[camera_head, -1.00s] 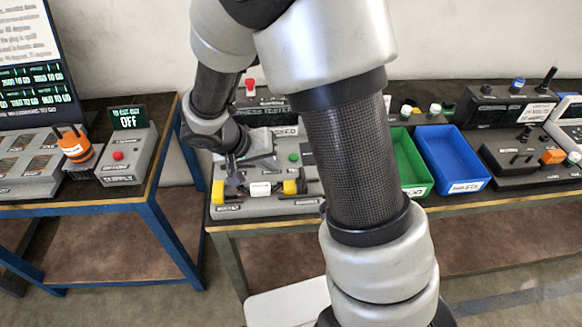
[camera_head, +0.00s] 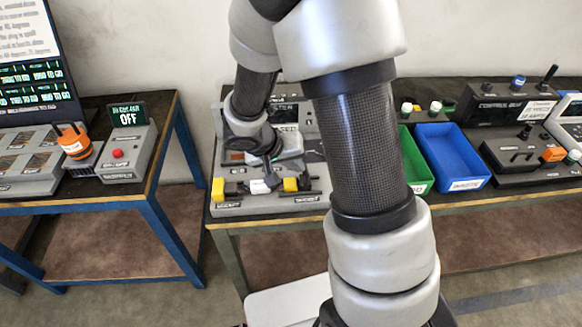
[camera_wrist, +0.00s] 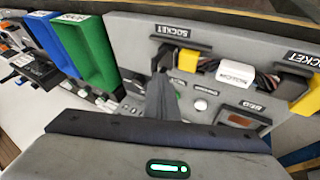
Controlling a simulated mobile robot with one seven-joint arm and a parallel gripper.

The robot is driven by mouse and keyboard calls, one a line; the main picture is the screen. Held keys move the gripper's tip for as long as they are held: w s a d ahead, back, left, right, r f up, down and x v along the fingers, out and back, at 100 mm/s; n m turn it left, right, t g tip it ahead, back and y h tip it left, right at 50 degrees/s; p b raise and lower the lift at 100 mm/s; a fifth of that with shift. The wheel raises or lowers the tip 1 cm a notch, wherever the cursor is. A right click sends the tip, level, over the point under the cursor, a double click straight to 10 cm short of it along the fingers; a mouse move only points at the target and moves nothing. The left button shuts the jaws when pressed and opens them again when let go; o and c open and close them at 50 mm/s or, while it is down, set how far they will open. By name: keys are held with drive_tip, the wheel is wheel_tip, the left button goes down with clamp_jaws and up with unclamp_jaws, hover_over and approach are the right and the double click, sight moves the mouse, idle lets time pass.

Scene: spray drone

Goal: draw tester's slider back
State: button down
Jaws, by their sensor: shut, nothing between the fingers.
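The tester (camera_head: 228,207) is a grey bench unit on the middle table; its panel (camera_wrist: 125,38) also fills much of the wrist view. Two yellow plugs (camera_head: 217,190) (camera_head: 290,184) with a white-labelled cable (camera_head: 259,186) between them lie along its front. In the wrist view one yellow plug (camera_wrist: 207,65) sits beside a dark socket block (camera_wrist: 183,42). My gripper (camera_wrist: 160,80) is shut and empty, low over the panel near that block; contact cannot be told. In the head view my gripper (camera_head: 272,178) is over the cable. I cannot clearly tell which dark part is the slider.
A green bin (camera_head: 416,180) and a blue bin (camera_head: 450,160) stand right of the tester. A control box (camera_head: 505,105) is beyond them.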

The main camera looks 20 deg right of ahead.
drive_tip(key=d+b, duration=0.1)
drive_tip(key=d, duration=0.1)
drive_tip(key=s+d+b, duration=0.1)
drive_tip(key=d+b, duration=0.1)
drive_tip(key=d, duration=0.1)
drive_tip(key=shift+s+d+f, duration=0.1)
drive_tip(key=shift+s+d, duration=0.05)
drive_tip(key=shift+s, duration=0.05)
drive_tip(key=shift+w, duration=0.1)
